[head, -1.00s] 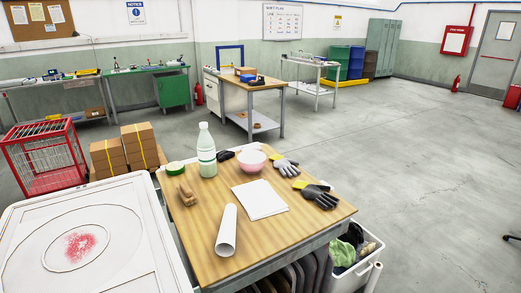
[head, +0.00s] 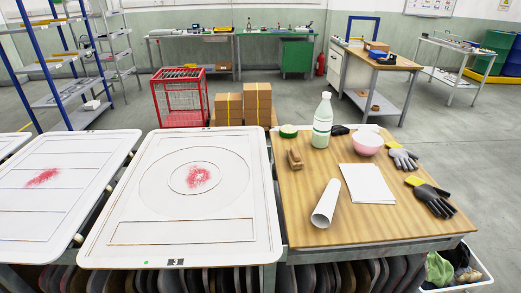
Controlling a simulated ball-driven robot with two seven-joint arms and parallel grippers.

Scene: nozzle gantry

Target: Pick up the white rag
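I cannot make out a white rag for certain. A small white thing (head: 368,128) shows behind the pink bowl (head: 367,144) on the wooden-topped table (head: 290,215); the bowl hides part of it and I cannot tell whether it is cloth. Flat white sheets (head: 366,183) and a rolled white sheet (head: 326,203) lie nearer on the same table and look like paper. A white bin (head: 483,272) at the lower right holds a green cloth (head: 439,269) and dark cloths. Neither of my grippers is in view.
On the table are a bottle (head: 322,122), a brush (head: 295,158), green tape (head: 288,131), a grey glove (head: 403,156) and a black glove (head: 433,197). White panels with red marks (head: 185,235) stand left of it. Floor at the right is open.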

